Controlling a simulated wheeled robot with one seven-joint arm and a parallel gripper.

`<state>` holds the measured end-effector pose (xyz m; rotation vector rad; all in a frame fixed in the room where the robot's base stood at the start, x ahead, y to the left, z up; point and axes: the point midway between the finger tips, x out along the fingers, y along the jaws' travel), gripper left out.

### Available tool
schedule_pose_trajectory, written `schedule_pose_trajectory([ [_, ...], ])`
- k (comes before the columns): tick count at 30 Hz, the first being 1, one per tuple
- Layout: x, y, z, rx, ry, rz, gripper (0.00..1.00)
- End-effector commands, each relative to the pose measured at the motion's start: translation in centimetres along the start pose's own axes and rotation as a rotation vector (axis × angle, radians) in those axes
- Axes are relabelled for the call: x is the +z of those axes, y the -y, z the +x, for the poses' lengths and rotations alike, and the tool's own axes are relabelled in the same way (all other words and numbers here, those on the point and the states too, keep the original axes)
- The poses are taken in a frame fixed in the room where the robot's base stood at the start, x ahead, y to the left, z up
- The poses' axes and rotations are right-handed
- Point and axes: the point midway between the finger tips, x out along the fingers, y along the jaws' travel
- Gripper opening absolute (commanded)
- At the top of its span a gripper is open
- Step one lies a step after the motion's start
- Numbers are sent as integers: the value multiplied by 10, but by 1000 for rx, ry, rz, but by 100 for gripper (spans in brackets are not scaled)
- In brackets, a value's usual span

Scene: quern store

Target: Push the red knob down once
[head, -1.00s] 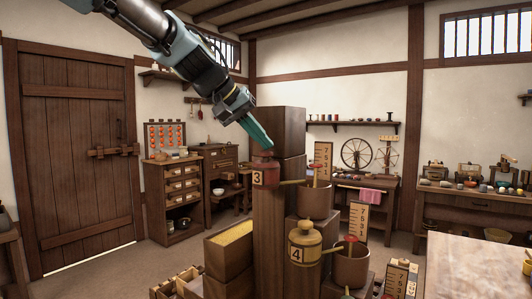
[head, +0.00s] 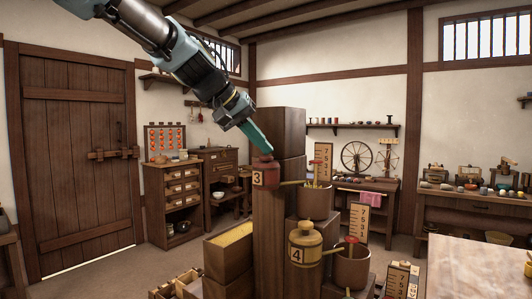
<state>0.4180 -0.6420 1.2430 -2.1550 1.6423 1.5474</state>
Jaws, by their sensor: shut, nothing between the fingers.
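The red dispenser marked 3 (head: 269,177) stands on a tall wooden post, with its small red knob (head: 266,156) on top. My gripper (head: 264,148) is shut and empty, its green fingers pointing down and right. The fingertips are right above the knob and appear to touch it; the exact contact is too small to tell. A spout from this dispenser leads right, over a brown pot (head: 315,205) with a red-topped marker beside a numbered scale (head: 323,160).
A yellow dispenser marked 4 (head: 305,245) and a second pot (head: 350,270) stand lower right. A tall dark wooden block (head: 284,130) is close behind my gripper. A bin of yellow grain (head: 230,238) is lower left. A pale tabletop (head: 470,265) is at the right.

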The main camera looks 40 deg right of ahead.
Motion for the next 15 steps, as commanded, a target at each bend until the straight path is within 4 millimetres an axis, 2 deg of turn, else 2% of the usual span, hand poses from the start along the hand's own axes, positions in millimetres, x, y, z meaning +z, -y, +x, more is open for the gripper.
schedule_pose_trajectory([
  [7,0,0,0,0,3,0,0],
  [15,-8,-8,-10,0,2,0,0],
])
